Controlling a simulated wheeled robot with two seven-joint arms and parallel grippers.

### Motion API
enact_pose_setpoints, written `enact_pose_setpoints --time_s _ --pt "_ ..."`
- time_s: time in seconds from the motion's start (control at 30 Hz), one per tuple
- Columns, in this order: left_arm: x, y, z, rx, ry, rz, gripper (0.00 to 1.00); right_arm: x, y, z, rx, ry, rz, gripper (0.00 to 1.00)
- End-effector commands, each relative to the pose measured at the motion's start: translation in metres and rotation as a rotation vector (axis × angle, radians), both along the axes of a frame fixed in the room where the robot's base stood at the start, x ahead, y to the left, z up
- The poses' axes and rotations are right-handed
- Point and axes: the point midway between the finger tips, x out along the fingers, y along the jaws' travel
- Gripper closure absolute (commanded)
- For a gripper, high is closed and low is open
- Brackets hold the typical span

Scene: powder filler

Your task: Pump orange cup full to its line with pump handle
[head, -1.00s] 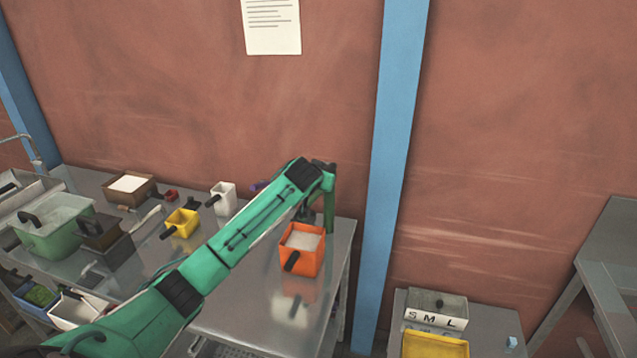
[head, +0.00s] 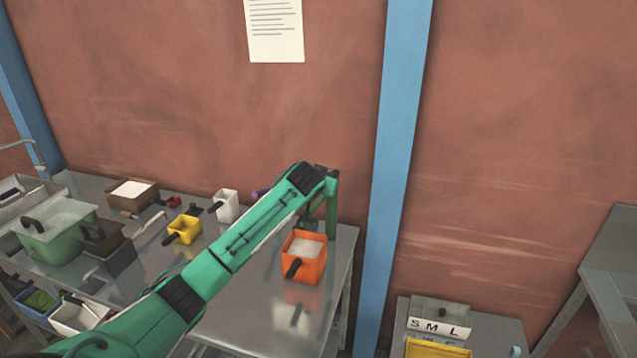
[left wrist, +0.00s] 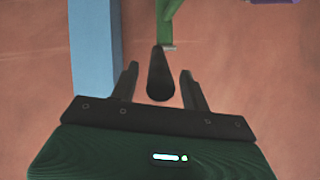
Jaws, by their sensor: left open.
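The orange cup (head: 303,270) stands on the metal table near its right end, with a black handle towards me. White powder (head: 306,248) shows inside it; I cannot make out the fill line. In the left wrist view, a black pump handle (left wrist: 160,82) on a green lever (left wrist: 168,14) lies between the fingers of my left gripper (left wrist: 159,70). The fingers are open, with a visible gap on each side of the handle. In the head view my left arm reaches over the table to just behind the cup, and its gripper is hard to make out. My right gripper is not in view.
A yellow cup (head: 184,229) and a white cup (head: 227,206) stand left of my arm. A brown bin (head: 131,194) and a green bin (head: 52,240) are farther left. A lower table holds an S M L box (head: 439,329). A blue post (head: 395,150) rises behind.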

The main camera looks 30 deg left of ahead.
Motion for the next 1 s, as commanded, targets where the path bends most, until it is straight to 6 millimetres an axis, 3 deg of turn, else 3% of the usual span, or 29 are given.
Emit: enact_pose_setpoints --time_s 0.23,0.7,1.0 --pt "-0.024 -0.007 0.011 0.001 -0.003 -0.001 0.53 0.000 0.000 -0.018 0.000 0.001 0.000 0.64" --pt "-0.093 -0.027 0.057 0.001 -0.004 -0.001 0.53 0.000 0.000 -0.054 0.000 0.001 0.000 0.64" --pt "-0.110 -0.031 0.069 0.000 -0.001 0.000 0.53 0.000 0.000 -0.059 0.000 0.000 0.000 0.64"
